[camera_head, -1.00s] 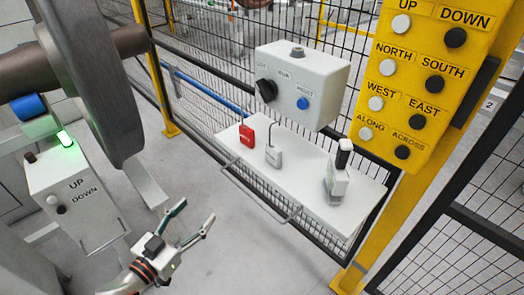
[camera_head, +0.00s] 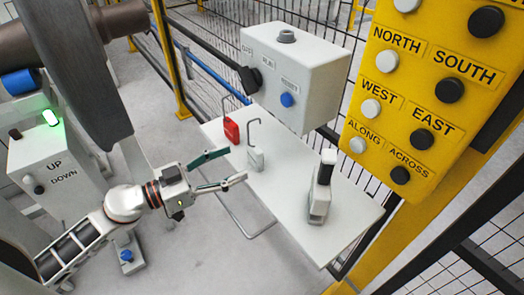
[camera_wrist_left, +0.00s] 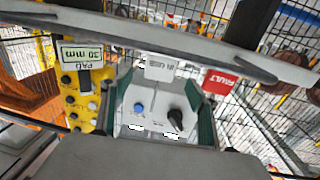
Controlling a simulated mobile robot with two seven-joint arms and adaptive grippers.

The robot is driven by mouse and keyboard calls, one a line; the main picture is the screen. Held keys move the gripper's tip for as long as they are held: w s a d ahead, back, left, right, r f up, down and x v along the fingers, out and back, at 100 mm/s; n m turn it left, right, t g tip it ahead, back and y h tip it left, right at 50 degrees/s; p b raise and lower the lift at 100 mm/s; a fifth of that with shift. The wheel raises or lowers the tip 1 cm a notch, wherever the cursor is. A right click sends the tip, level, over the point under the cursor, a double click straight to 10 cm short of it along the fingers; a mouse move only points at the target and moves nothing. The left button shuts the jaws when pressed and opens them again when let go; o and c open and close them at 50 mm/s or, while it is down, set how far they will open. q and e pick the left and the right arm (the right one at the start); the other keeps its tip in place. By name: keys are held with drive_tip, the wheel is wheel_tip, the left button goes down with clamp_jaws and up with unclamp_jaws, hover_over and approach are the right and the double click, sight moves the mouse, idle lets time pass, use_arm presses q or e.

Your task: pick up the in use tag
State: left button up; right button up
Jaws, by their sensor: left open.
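The in use tag is a small light-grey tag (camera_head: 256,160) with a thin dark hook, upright on the white shelf (camera_head: 350,210) in the head view. In the left wrist view its white face reads IN USE (camera_wrist_left: 160,67), between my fingers. My left gripper (camera_head: 237,165) is open and empty, just left of the tag at the shelf's front edge; its two fingers (camera_wrist_left: 163,90) frame the tag in the wrist view. I cannot tell whether a finger touches it. My right gripper is not in view.
A red fault tag (camera_head: 232,130) stands close behind on the left. A pad gauge with a black top (camera_head: 322,190) stands to the right. A switch box (camera_head: 300,75) hangs above the shelf, and a yellow button panel (camera_head: 430,95) stands at right. A wire rail (camera_head: 240,222) runs along the front.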

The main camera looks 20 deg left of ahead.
sight(251, 154)
use_arm(q)
drive_tip(key=shift+x, duration=3.6)
drive_tip(key=c, duration=1.2)
